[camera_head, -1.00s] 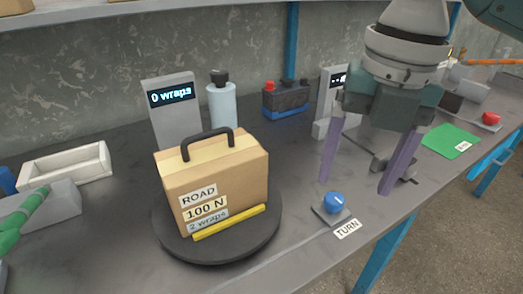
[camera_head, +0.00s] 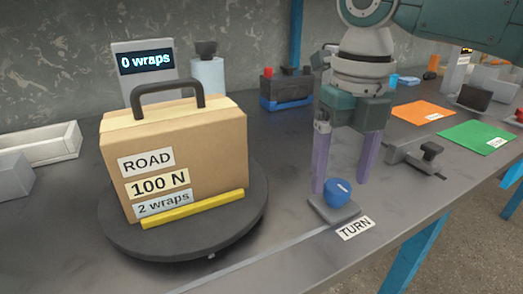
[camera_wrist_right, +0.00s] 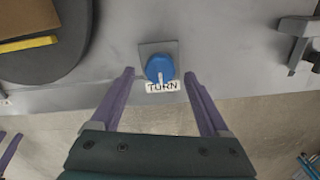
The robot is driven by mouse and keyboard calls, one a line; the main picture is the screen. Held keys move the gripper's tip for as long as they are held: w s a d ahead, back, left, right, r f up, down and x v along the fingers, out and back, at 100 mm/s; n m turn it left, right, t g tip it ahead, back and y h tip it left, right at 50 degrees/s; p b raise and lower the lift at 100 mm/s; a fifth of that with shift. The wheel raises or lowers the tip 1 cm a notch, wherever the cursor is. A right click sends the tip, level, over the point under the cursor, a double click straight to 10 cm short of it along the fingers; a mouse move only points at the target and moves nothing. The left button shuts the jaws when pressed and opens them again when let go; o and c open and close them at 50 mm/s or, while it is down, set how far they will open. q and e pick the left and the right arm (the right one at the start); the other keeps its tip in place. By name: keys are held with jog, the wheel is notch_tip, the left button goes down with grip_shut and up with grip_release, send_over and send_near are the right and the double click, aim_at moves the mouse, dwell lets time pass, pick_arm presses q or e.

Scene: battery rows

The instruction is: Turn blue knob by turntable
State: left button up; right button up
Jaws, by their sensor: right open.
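The blue knob (camera_head: 337,192) sits on a small grey plate (camera_head: 322,210) at the front of the bench, with a white TURN label (camera_head: 355,228) beside it. My right gripper (camera_head: 341,187) is open and points down at the knob. In the right wrist view the knob (camera_wrist_right: 159,68) lies between and just beyond the tips of the purple fingers (camera_wrist_right: 160,74), not gripped. The turntable (camera_head: 180,240) is a dark disc left of the knob. It bears a cardboard box (camera_head: 205,150) with a handle, labelled ROAD, 100 N and 2 wraps.
A display (camera_head: 146,62) reading 0 wraps and a pale bottle (camera_head: 208,78) stand behind the box. A battery (camera_head: 286,88) is at the back. A grey clamp-like fixture (camera_head: 415,156) and a green card (camera_head: 476,137) lie right of the gripper. The bench's front edge is close to the knob.

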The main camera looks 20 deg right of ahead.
jog(key=shift+f, duration=0.7)
grip_shut()
